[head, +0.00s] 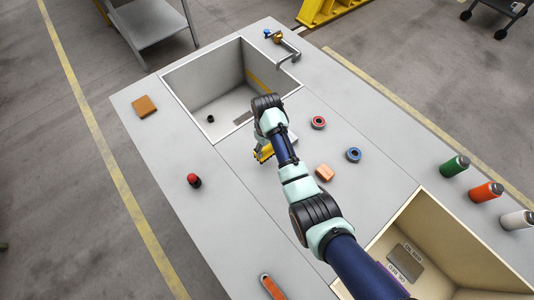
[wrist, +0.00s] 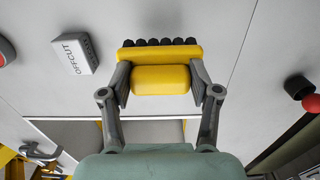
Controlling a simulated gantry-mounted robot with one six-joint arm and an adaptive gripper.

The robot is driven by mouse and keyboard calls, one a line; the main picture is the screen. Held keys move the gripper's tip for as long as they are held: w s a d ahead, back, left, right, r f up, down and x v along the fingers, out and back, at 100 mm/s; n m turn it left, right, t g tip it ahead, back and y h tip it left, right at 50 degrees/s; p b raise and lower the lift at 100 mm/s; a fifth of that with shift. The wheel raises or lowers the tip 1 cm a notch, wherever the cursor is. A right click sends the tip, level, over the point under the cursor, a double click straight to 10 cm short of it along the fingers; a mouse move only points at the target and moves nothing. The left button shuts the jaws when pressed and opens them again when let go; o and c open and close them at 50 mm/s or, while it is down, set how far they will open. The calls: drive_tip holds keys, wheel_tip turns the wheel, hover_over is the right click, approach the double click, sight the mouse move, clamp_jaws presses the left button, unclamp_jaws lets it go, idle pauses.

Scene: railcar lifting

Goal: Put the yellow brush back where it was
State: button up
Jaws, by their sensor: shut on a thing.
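The yellow brush (wrist: 160,76) with dark bristles is between the fingers of my gripper (wrist: 160,85) in the wrist view, its bristles pointing up in that picture. My gripper is shut on its yellow body. In the head view the brush (head: 262,153) shows just left of my arm, at the near side of the sink, over the grey bench top. My arm hides part of it and most of the gripper there. I cannot tell whether the brush touches the bench.
A sink (head: 196,78) with a tap (head: 289,52) lies beyond. An offcut block (wrist: 78,55), red ring (head: 318,123), blue ring (head: 354,155), orange block (head: 325,172) and red-topped black item (head: 193,181) stand around. A deep box (head: 425,215) is lower right. The left bench is mostly clear.

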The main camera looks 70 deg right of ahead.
sight(267, 153)
drive_tip(key=shift+f+b, duration=0.55)
drive_tip(key=shift+f, duration=1.55)
drive_tip(key=shift+f, duration=0.2)
drive_tip(key=o, duration=1.2)
drive_tip(key=shift+r, duration=0.15)
wheel_tip(267, 153, up, 12)
drive_tip(key=p, duration=0.3)
drive_tip(key=shift+r, duration=0.1)
drive_tip(key=shift+w, duration=0.1)
